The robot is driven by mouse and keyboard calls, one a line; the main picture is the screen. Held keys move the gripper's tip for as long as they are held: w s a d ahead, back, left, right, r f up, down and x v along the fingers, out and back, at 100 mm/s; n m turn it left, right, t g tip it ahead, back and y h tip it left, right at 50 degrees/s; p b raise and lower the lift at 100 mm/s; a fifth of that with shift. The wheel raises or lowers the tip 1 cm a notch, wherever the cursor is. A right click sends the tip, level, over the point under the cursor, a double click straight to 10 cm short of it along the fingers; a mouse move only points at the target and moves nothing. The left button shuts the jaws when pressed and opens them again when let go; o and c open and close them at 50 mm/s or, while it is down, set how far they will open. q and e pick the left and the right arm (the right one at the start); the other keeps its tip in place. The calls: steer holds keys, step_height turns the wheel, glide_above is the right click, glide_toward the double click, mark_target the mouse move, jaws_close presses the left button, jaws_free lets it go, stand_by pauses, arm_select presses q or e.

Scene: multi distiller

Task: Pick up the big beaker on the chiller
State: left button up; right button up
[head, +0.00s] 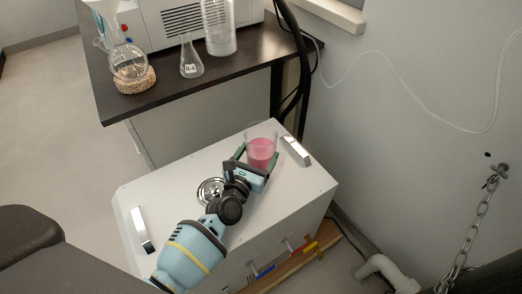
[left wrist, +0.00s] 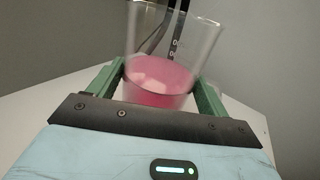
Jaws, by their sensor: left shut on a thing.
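The big beaker (head: 261,147) is clear glass with pink liquid in its lower part. It is at the far right part of the white chiller top (head: 185,165), near a metal handle. My left gripper (head: 258,160) reaches over the chiller and is shut on the beaker, with one green finger on each side. In the left wrist view the beaker (left wrist: 165,75) is upright between the two green fingers (left wrist: 160,92). I cannot tell whether its base touches the chiller top. My right gripper is not in view.
Metal handles (head: 295,150) and (head: 141,229) a handle stand on the chiller top, with a round metal fitting (head: 210,191) between. A dark table (head: 150,95) behind holds a round flask (head: 129,65), a conical flask (head: 191,58) and a glass cylinder (head: 218,28). The wall is at right.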

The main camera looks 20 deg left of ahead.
mark_target(254, 153)
arm_select(q)
steer(key=shift+r, duration=0.25)
steer(key=shift+r+p, duration=0.7)
steer(key=shift+r, duration=0.7)
steer(key=s+a, duration=0.2)
steer(key=a, duration=0.1)
steer(key=s+a+r, duration=0.1)
steer(key=s+a, duration=0.5)
steer(key=shift+s+a+r, duration=0.1)
steer(key=shift+a+r, duration=0.15)
steer(key=shift+a, duration=0.1)
steer(key=shift+s+a+r, duration=0.2)
steer(key=shift+s+a, duration=0.85)
steer(key=shift+a, duration=0.2)
steer(key=shift+b, duration=0.3)
